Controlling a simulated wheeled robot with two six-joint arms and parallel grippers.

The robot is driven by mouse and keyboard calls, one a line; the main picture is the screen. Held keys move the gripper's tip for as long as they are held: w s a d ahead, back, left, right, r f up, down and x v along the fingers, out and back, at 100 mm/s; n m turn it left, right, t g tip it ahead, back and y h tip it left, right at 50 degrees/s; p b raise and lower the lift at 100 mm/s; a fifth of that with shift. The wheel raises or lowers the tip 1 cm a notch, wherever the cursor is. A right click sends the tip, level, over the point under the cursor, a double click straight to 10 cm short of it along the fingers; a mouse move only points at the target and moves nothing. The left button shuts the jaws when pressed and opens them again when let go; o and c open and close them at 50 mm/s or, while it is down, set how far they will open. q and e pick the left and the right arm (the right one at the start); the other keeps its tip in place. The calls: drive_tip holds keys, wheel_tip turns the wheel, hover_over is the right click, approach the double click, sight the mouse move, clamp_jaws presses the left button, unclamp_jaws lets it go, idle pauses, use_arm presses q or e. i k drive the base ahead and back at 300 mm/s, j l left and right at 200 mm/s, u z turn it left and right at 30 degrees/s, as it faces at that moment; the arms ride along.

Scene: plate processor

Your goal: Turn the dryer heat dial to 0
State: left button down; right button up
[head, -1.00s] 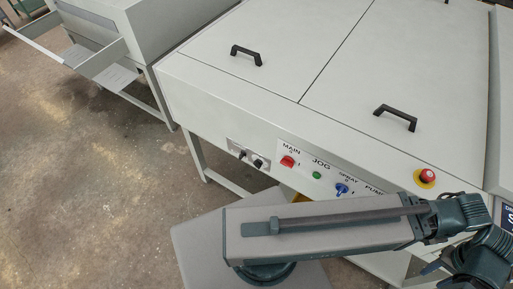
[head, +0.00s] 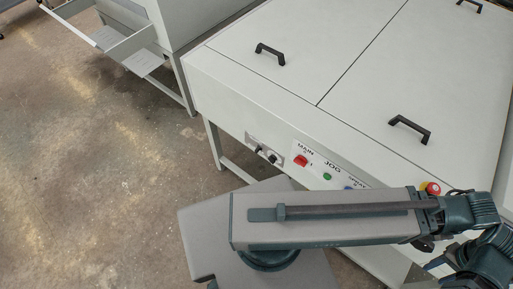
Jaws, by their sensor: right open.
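My right gripper (head: 431,255) is at the lower right, partly hidden behind my own arm. It is open, well to the right of the dials and not touching them. My left gripper is not in view.
The red MAIN switch (head: 301,160) and green JOG button (head: 327,177) are on the front panel. My arm covers much of the panel's right part, near the red emergency stop (head: 433,188). Another machine with a tray (head: 133,43) stands at upper left. Floor at left is clear.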

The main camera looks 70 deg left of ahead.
sight(271, 158)
drive_tip(key=u, duration=0.85)
drive_tip(key=i+u, duration=0.1)
drive_tip(key=u, duration=0.75)
drive_tip(key=l+u, duration=0.1)
drive_tip(key=u, duration=0.75)
drive_tip(key=i+l, duration=0.05)
drive_tip(key=l, duration=0.05)
